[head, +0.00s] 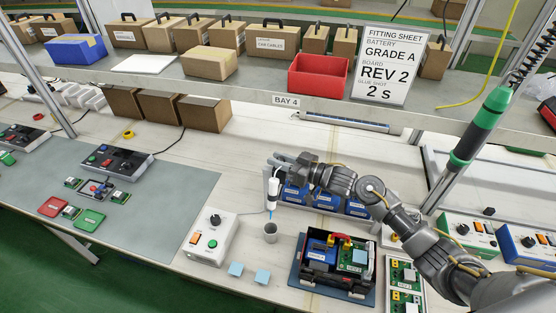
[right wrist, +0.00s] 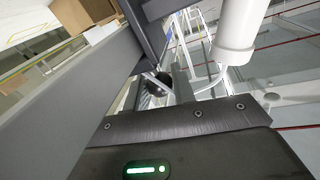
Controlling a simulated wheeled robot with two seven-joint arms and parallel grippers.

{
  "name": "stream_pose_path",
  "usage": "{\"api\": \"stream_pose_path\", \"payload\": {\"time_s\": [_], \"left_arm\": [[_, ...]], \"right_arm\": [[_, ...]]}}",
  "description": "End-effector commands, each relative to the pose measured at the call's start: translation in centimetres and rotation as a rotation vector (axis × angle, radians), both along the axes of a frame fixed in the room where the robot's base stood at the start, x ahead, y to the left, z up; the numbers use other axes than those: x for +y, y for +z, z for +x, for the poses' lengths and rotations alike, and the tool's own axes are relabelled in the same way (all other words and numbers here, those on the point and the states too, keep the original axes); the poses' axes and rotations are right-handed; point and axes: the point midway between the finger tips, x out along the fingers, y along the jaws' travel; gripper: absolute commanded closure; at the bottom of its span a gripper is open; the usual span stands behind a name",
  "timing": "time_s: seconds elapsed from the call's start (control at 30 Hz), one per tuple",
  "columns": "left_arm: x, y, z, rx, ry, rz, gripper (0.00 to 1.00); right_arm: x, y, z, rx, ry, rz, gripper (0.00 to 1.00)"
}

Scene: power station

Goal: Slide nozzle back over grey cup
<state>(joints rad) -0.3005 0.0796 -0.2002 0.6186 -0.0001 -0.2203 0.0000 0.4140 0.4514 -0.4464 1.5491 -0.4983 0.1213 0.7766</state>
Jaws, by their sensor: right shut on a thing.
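My right gripper (head: 277,168) is shut on a white glue dispenser (head: 273,188) and holds it upright above the bench. The dispenser's thin blue nozzle (head: 270,214) points down. In the head view its tip shows just above the rim of the small grey cup (head: 270,233); the exact height and depth gap cannot be told. The cup stands upright on the bench. In the right wrist view a white cylinder (right wrist: 238,32), likely part of the dispenser, shows at the upper right; the cup is not seen there. My left gripper is not in view.
A white control box (head: 212,238) with a green button stands left of the cup. Two light blue blocks (head: 262,277) lie in front. An open black battery case (head: 338,262) sits to the right. Blue bins (head: 295,194) stand behind, under the shelf (head: 270,100).

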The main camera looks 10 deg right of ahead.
Motion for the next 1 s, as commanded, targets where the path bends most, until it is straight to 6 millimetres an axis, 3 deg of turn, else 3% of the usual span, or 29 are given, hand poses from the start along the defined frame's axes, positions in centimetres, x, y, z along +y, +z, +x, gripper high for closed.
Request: {"api": "stream_pose_path", "payload": {"time_s": [0.2, 0.23, 0.37, 0.77, 1.0], "left_arm": [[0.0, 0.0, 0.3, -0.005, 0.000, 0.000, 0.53], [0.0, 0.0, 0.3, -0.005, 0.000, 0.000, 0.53], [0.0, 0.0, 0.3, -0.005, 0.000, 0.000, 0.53], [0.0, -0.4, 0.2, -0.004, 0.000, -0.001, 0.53], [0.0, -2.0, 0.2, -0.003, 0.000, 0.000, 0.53]], "right_arm": [[0.3, 0.2, 0.0, -0.004, 0.004, 0.005, 1.00], [0.3, 0.2, 0.0, -0.004, 0.004, 0.005, 0.71], [0.2, 0.2, 0.0, -0.003, 0.004, 0.004, 0.54], [-0.6, -0.2, -0.6, 0.000, 0.003, 0.002, 0.53], [-4.1, -0.4, -3.5, -0.002, 0.003, -0.001, 0.53]]}}
